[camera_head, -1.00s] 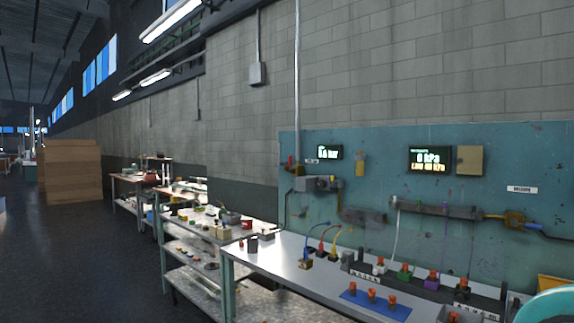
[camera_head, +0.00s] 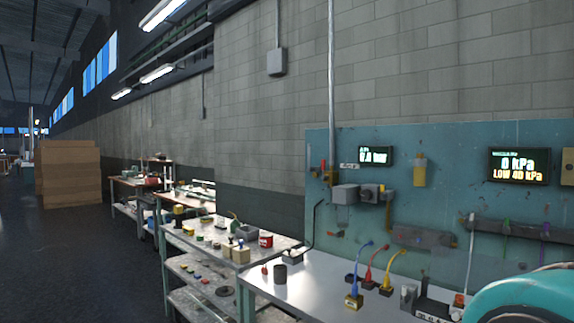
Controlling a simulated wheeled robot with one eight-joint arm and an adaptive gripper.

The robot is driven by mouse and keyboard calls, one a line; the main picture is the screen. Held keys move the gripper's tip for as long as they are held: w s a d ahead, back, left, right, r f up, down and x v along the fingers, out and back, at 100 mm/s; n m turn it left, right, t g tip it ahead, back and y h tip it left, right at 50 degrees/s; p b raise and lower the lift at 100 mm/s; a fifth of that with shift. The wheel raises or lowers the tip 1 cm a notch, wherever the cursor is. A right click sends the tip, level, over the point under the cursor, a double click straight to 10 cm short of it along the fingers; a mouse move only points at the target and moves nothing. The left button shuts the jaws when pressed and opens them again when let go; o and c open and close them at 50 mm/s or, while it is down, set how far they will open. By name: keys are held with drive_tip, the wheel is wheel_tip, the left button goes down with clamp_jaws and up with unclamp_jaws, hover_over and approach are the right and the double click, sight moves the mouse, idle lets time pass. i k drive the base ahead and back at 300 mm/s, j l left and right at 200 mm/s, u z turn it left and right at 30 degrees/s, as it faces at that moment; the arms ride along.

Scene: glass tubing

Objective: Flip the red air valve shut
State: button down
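A small red upright part, which looks like the handle of the red air valve (camera_head: 324,166), shows at the left edge of the teal wall panel (camera_head: 450,150). It is too small to tell how its lever is set. Grey fittings (camera_head: 346,194) sit just below and right of it, and a small display (camera_head: 376,156) reading in bar is to its right. A rounded teal part of my own arm shows at the bottom right corner. My gripper is not in view.
A metal bench (camera_head: 318,285) stands under the panel with blue, red and yellow cables, a dark cylinder and small blocks on it. More cluttered shelving (camera_head: 200,238) stands farther left. Open floor (camera_head: 90,265) lies at the left. A larger display (camera_head: 517,166) reads 0 kPa.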

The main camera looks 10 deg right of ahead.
sight(325, 177)
drive_tip(key=i+j+u, duration=0.1)
drive_tip(key=i, duration=0.5)
drive_tip(key=i+j+u, duration=0.1)
drive_tip(key=i+j, duration=0.2)
drive_tip(key=i, duration=0.35)
drive_tip(key=i+j+u, duration=0.1)
drive_tip(key=i, duration=0.5)
